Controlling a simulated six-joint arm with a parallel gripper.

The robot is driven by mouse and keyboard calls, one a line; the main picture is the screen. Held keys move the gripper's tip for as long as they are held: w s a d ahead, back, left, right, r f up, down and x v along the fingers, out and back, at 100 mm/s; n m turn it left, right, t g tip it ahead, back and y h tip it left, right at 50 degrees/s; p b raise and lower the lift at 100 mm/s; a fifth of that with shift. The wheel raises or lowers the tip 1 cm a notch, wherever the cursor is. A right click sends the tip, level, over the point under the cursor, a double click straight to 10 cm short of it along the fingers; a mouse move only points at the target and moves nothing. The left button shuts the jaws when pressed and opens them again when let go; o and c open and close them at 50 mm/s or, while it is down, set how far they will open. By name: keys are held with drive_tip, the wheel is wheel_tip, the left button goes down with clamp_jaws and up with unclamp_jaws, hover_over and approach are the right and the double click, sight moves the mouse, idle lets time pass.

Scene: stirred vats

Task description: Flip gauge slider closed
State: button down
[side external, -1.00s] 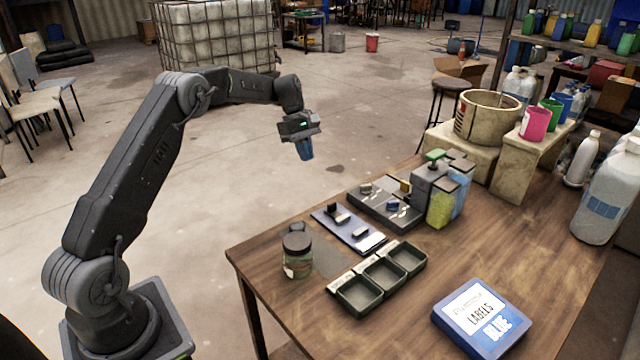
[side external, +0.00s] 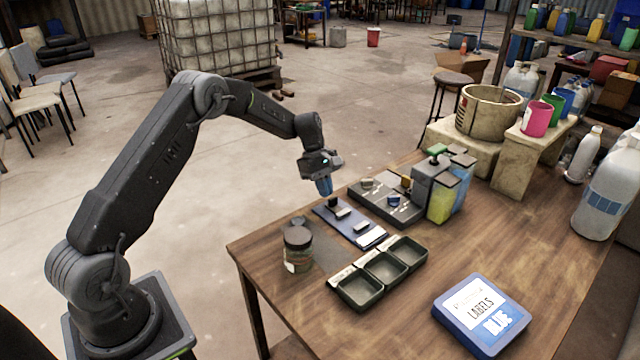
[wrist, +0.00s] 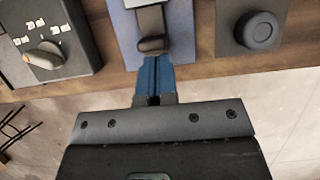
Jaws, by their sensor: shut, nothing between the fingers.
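A blue plate (side external: 352,236) lies near the far left edge of the table and carries a slider with a dark knob (side external: 334,203) and pale parts. My gripper (side external: 326,192) is shut and empty, just above the plate's far end. In the wrist view, its blue fingertips (wrist: 153,62) are right at the knob; I cannot tell whether they touch it.
A grey panel (side external: 402,214) with several knobs and blue and yellow-green containers (side external: 441,200) stand right of the plate. Small trays (side external: 362,290) stand in front. Free floor lies behind.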

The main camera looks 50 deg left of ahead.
sight(337, 211)
drive_tip(key=shift+d, duration=1.55)
drive_tip(key=shift+a, duration=0.1)
